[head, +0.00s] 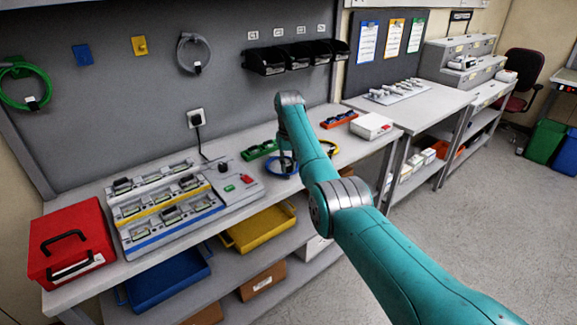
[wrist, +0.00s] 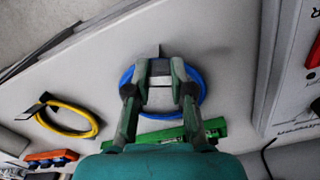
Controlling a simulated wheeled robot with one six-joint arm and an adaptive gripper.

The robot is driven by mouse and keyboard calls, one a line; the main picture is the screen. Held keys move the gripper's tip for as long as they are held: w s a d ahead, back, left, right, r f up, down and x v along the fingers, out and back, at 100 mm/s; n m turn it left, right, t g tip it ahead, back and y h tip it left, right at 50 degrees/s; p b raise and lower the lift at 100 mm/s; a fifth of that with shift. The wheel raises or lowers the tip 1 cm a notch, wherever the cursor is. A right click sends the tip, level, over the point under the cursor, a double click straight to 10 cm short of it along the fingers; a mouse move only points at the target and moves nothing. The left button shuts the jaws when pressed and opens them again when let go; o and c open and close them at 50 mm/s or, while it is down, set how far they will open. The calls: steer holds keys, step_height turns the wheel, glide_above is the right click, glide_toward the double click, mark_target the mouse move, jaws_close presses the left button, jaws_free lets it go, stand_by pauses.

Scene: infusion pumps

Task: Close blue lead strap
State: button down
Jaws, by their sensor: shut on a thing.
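The blue lead (head: 269,166) lies coiled on the bench, just right of the grey pump station. In the wrist view the blue lead (wrist: 203,83) shows as a ring around and behind my fingertips. Its strap (wrist: 160,72) is a pale band with a dark tab sticking out past the fingers. My gripper (wrist: 160,84) is shut on the strap, one finger on each side of it. The fingers hide part of the strap, so I cannot tell whether it is fastened. In the head view my gripper (head: 286,158) is down at the blue coil, partly hidden by my arm.
A yellow lead (wrist: 66,118) lies coiled beside the blue one. A green holder (head: 260,150) stands close behind the coil, and an orange holder (head: 340,119) is further right. The pump station (head: 238,189) borders the coil on the left.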

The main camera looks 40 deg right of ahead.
stand_by(0.3)
steer(key=c, duration=1)
jaws_free()
step_height(320, 180, up, 12)
